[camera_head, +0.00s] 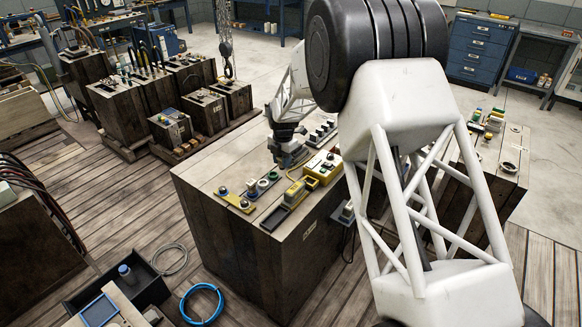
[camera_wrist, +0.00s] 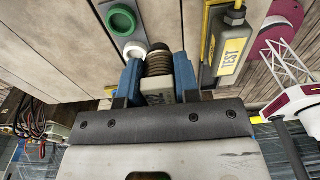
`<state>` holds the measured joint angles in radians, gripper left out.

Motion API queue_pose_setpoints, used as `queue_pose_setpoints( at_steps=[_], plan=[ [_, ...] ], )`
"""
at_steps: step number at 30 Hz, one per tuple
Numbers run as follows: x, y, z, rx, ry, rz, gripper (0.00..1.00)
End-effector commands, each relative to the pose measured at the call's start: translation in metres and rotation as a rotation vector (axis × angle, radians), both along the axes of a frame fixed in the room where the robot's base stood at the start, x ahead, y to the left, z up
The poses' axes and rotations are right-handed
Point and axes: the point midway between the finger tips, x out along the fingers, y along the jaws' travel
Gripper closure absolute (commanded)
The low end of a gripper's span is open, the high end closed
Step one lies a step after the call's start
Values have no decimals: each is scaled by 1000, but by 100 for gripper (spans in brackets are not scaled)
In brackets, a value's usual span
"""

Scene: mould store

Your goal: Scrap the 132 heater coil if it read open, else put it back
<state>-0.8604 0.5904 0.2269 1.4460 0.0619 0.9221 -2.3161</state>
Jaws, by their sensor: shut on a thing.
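In the wrist view my gripper (camera_wrist: 158,74) has its two blue fingers closed on a heater coil (camera_wrist: 158,62), a brown ribbed winding with a dark top and a pale base. The base carries dark marking that I cannot read. In the head view my gripper (camera_head: 288,157) is over the far left part of the wooden bench block (camera_head: 235,262); the coil cannot be made out there. A meter with a yellow TEST label (camera_wrist: 232,55) lies right of the coil in the wrist view. No reading shows on it.
Beside the coil is a grey plate with a green ring (camera_wrist: 122,20) and a white ring (camera_wrist: 135,49). In the head view a yellow box (camera_head: 322,168) and a yellow plate (camera_head: 236,201) sit on the block. A dark open bin (camera_head: 150,290) and blue hose (camera_head: 201,303) are at lower left.

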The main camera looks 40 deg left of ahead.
Motion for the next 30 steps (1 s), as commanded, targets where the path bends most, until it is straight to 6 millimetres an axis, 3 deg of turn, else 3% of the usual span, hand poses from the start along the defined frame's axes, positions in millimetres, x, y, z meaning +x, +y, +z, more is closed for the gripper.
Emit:
queue_pose_setpoints(
  at_steps=[6,12,30],
  plan=[
    [5,33,0,1,12,2,100],
    [7,49,1,1,18,3,100],
    [7,52,0,0,20,2,100]
  ],
)
